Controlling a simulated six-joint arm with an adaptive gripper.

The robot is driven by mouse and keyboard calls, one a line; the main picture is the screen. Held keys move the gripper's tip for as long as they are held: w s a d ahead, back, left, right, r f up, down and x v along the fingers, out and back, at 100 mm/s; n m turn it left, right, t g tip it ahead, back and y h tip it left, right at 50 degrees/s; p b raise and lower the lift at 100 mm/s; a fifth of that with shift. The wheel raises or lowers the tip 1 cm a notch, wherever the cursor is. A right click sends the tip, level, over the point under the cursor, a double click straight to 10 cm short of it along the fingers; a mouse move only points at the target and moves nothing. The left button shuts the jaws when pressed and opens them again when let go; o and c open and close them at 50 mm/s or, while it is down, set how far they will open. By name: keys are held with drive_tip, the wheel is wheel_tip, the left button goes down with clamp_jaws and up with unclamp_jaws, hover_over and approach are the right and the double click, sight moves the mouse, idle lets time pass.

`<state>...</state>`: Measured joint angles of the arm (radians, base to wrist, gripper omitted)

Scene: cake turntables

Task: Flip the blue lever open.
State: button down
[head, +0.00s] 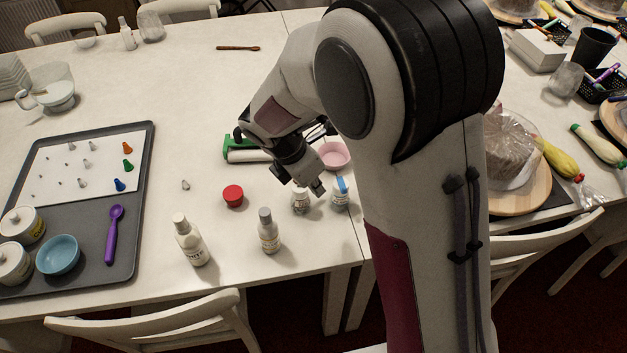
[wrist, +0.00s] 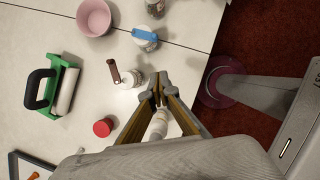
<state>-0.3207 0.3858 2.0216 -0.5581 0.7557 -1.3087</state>
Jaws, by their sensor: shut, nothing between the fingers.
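The blue lever (head: 341,185) sits on top of a small white bottle (head: 340,200) near the table's front edge. In the wrist view the blue lever (wrist: 144,36) lies across the bottle's top, up and a little left of my fingertips. How far it is raised I cannot tell. My gripper (head: 317,188) is shut and empty, pointing down to the left of the blue lever and apart from it. The closed fingertips also show in the wrist view (wrist: 158,88). A second small bottle (head: 300,201) with a brown lever (wrist: 113,71) stands close to my fingertips.
A pink bowl (head: 334,155) and a green roller (head: 240,148) lie behind. A red tub (head: 233,196) and two white bottles, one (head: 268,231) nearer and one (head: 190,240) farther left, stand left. A grey tray (head: 80,275) is at far left.

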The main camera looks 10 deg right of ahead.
sight(342, 183)
drive_tip(key=w+d+f, duration=0.2)
drive_tip(key=d+f, duration=0.3)
drive_tip(key=shift+w+d+f, duration=0.25)
drive_tip(key=shift+w+f, duration=0.05)
drive_tip(key=shift+w, duration=0.1)
drive_tip(key=shift+s+d+n+t, duration=0.15)
drive_tip(key=shift+d+n+t, duration=0.25)
drive_tip(key=shift+n, duration=0.4)
idle(0.7)
drive_tip(key=w+d+n+t+y, duration=0.1)
drive_tip(key=w+d+n+y, duration=0.1)
drive_tip(key=d+n, duration=0.4)
drive_tip(key=shift+w+d, duration=0.55)
drive_tip(key=shift+d, duration=0.2)
idle(1.0)
